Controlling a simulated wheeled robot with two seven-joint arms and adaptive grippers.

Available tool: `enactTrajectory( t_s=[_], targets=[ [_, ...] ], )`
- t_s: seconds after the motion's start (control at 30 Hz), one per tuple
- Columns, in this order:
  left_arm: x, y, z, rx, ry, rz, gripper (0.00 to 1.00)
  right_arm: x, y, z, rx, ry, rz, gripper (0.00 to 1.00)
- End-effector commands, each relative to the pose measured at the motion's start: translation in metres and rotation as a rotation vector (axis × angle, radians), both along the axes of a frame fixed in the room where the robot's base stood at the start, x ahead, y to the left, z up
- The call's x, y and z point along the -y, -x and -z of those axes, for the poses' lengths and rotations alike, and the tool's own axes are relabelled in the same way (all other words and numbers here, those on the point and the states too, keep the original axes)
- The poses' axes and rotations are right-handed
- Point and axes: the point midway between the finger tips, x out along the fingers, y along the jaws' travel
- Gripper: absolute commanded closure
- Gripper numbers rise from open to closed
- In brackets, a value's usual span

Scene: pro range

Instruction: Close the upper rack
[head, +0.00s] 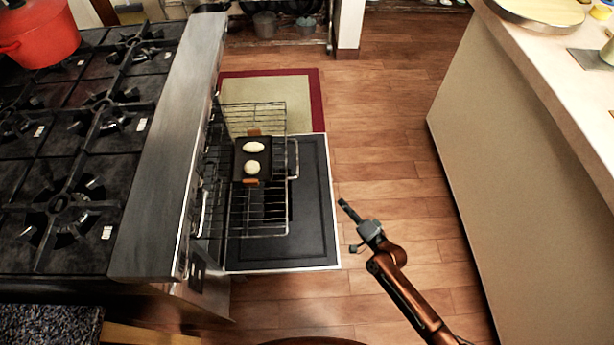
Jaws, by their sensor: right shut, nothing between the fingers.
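The oven door (312,215) is folded down open, with a dark inner panel. Wire racking (268,112) is pulled out over the door from the oven on the left. A dark baking tray (239,165) with orange-brown handles and two pale oval pieces of food (253,147) rests on it. Wires overlap, and the tray hides the middle, so I cannot clearly separate the upper rack from a lower one. My right gripper (343,204) is shut and empty, just right of the door's edge, apart from the racking. My left gripper is out of view.
The stove top (75,150) with black grates and a red pot (38,32) is on the left. A counter cabinet (520,150) stands on the right. Wooden floor (385,120) between them is clear. A red-bordered mat (312,100) lies beyond the door.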

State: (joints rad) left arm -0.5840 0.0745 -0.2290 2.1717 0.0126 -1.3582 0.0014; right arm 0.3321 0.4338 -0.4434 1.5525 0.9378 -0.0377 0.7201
Motion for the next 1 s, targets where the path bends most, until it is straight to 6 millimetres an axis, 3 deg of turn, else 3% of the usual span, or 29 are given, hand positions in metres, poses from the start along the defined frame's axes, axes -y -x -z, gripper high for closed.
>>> enactTrajectory(
  t_s=[0.13, 0.3, 0.6, 0.83, 1.0],
  targets=[
    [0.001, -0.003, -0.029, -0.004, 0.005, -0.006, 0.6, -0.031, -0.017, -0.043, 0.032, -0.138, -0.042, 1.0],
    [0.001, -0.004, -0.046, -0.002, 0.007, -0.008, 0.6, -0.045, -0.026, -0.063, 0.042, -0.194, -0.059, 1.0],
    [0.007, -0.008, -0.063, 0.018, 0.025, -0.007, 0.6, -0.073, -0.066, -0.059, 0.04, -0.196, -0.058, 1.0],
    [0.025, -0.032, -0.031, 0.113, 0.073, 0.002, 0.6, -0.098, -0.105, -0.056, 0.04, -0.192, -0.058, 1.0],
    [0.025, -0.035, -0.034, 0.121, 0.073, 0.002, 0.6, -0.12, -0.097, -0.055, 0.039, -0.194, -0.058, 1.0]
  ],
)
